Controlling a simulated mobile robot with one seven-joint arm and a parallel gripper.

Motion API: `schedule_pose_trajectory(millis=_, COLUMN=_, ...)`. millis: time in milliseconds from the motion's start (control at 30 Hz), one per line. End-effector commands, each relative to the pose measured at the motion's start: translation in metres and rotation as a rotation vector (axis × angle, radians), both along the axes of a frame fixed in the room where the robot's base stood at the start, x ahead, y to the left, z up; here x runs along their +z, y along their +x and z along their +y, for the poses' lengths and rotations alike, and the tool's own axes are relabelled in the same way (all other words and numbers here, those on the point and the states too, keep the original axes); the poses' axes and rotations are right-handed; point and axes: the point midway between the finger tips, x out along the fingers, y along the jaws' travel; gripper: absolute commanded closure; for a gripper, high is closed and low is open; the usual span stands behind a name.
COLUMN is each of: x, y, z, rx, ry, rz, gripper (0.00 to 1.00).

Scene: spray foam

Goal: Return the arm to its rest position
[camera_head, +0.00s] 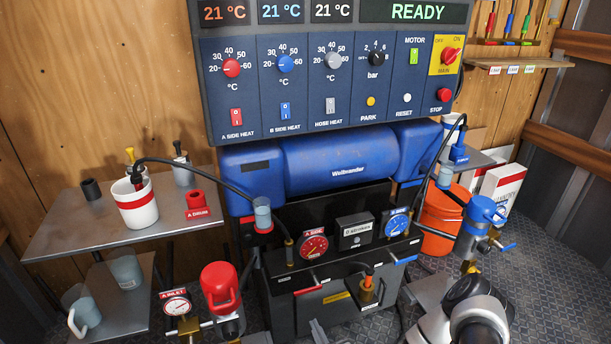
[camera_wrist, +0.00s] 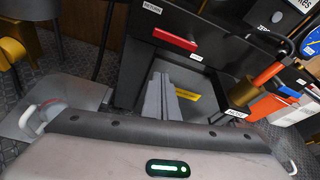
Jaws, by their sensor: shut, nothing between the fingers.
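My arm (camera_head: 470,318) shows as white and dark links at the bottom right of the head view, in front of the black machine. In the wrist view my gripper (camera_wrist: 161,98) shows as grey fingers close together, shut with nothing between them. They point toward the lower front of the black machine (camera_wrist: 140,62), near its red lever (camera_wrist: 175,39). In the head view only a small grey part of my gripper (camera_head: 318,331) shows at the bottom edge. The pale wrist housing (camera_wrist: 140,160), with a green light, fills the lower wrist view.
A metal table (camera_head: 85,235) at the left holds a white cup with a red band (camera_head: 137,205). Red (camera_head: 221,288) and blue (camera_head: 482,215) pumps flank the machine. An orange bucket (camera_head: 440,218) stands at the right. The control panel (camera_head: 335,85) reads READY.

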Motion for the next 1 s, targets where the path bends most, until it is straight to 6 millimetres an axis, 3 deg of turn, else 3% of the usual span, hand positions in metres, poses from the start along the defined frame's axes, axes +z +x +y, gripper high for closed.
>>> schedule_pose_trajectory(millis=233, x=0.034, y=0.034, z=-0.015, rx=0.249, ry=-0.335, rz=-0.006, gripper=1.00)
schedule_pose_trajectory(millis=467, x=0.098, y=0.061, z=-0.046, rx=0.593, ry=-0.852, rz=0.006, gripper=1.00)
schedule_pose_trajectory(millis=633, x=0.165, y=0.067, z=-0.073, rx=0.807, ry=-1.201, rz=0.025, gripper=1.00)
schedule_pose_trajectory(millis=767, x=0.224, y=0.060, z=-0.093, rx=0.949, ry=-1.435, rz=0.051, gripper=1.00)
schedule_pose_trajectory(millis=1000, x=0.338, y=0.016, z=-0.117, rx=1.184, ry=-1.775, rz=0.106, gripper=1.00)
